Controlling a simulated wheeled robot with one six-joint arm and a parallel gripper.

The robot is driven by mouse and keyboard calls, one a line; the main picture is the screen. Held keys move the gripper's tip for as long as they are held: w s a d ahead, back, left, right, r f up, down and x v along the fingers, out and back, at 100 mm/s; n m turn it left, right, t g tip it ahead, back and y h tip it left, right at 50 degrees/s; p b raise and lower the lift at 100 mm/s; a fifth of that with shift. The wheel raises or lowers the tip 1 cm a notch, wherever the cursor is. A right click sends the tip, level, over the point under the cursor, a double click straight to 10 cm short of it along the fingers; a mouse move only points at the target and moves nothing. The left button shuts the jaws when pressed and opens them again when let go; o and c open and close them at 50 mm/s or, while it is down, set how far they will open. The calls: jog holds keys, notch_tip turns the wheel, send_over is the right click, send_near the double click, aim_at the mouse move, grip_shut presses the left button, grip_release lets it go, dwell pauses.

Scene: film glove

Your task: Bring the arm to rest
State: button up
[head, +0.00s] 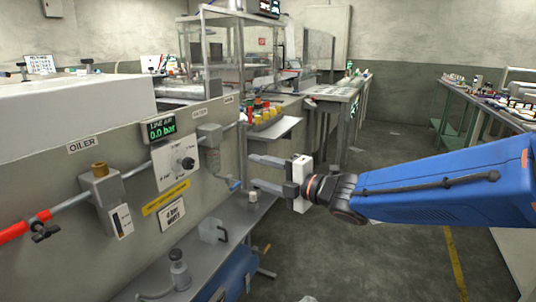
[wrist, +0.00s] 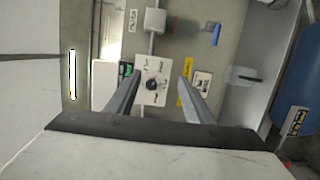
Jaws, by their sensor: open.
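My gripper (head: 262,174) is open and empty in the head view, held out in front of the machine panel. Its two grey fingers point left and stand well apart. My blue arm (head: 440,187) reaches in from the right edge. In the wrist view both fingers of my gripper (wrist: 154,82) show with a wide gap between them. A white control plate with a dark knob (wrist: 152,84) shows beyond them in that gap. Nothing is held. I cannot tell the exact distance from the fingers to the panel.
The panel carries an oiler (head: 104,200), a knob plate (head: 176,165) and a display reading 0.0 bar (head: 159,130). A shelf (head: 275,128) with colored items juts out above the fingers. A metal ledge (head: 190,240) lies below. The floor (head: 390,260) under the arm looks mostly clear.

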jog(key=s+d+f+m+t+h, duration=0.1)
jog(key=d+f+m+h, duration=0.1)
jog(key=d+m+h, duration=0.8)
jog(key=s+d+f+m+t+h, duration=0.1)
jog(key=d+f+m+t+h, duration=0.15)
jog(key=d+m, duration=0.9)
jog(key=s+d+f+m+g, duration=0.2)
jog(key=s+d+f+g, duration=0.1)
jog(key=s, duration=0.5)
jog(key=s+d+f+m+g+h, duration=0.1)
jog(key=s+d+f+m+g, duration=0.1)
jog(key=s+d, duration=0.4)
jog(key=s+d+f+m+g, duration=0.3)
jog(key=s+f, duration=0.3)
jog(key=s, duration=0.4)
jog(key=shift+s+d+m+g+h, duration=0.2)
jog(key=shift+d+m+g+h, duration=0.2)
jog(key=shift+d, duration=0.25)
